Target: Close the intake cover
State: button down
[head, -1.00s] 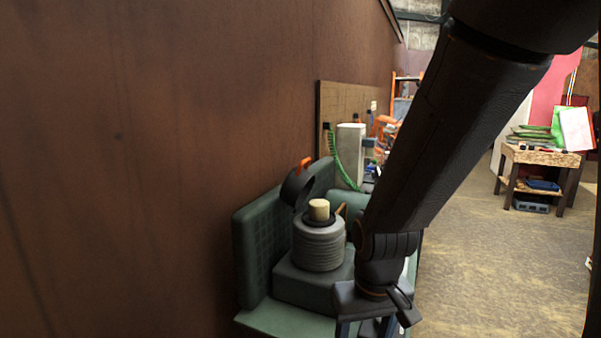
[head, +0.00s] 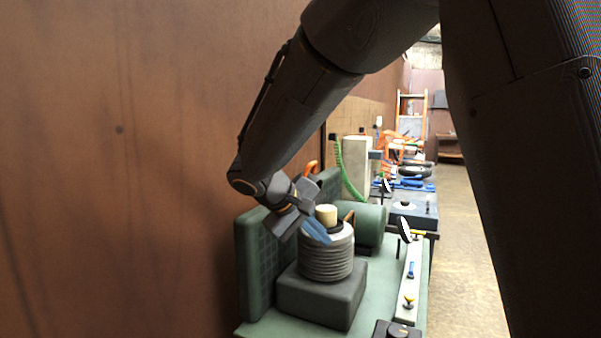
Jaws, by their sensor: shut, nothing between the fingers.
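The ribbed grey intake housing (head: 326,262) stands on a dark grey block on the green machine. A cream cylinder (head: 327,214) stands upright in its top opening. The orange tab of the intake cover (head: 312,168) shows above my wrist; the cover's dark disc is mostly hidden behind my gripper, so I cannot tell its exact tilt. My gripper (head: 317,234) is shut and empty, its blue fingers pointing down and right at the left of the cream cylinder, in front of the housing's upper rim. I cannot tell whether they touch anything.
A brown wall (head: 120,170) fills the left side, close to my arm. A green ribbed panel (head: 262,262) stands behind the housing. To the right are a light strip with small tools (head: 409,283) and a grey bench (head: 412,212). Open floor (head: 455,235) lies further right.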

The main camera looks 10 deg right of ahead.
jog(key=w+a+r+m+t+h+b, duration=0.1)
jog(key=w+a+r+t+h, duration=0.1)
jog(key=w+a+r, duration=0.3)
jog(key=w+a+r+t+h+b, duration=0.1)
jog(key=w+a+r+t, duration=0.15)
jog(key=r, duration=0.45)
jog(key=w+a+r+m+t+h+b, duration=0.1)
jog(key=w+a+r+t+h, duration=0.15)
jog(key=a+r, duration=0.35)
jog(key=p, duration=0.4)
send_over(301, 174)
jog(key=w+a, duration=0.2)
jog(key=a, duration=0.1)
jog(key=shift+s+d+f+y+p, duration=0.3)
jog(key=shift+s+d+f, duration=0.2)
jog(key=shift+d, duration=0.1)
jog(key=shift+s+d+f+y+p, duration=0.15)
jog(key=shift+s+d+f+y, duration=0.15)
jog(key=shift+d+f, duration=0.25)
jog(key=shift+s+d+f, duration=0.2)
jog(key=shift+d+f, duration=0.05)
jog(key=shift+d, duration=0.1)
jog(key=shift+f+b, duration=0.1)
jog(key=shift+b, duration=0.25)
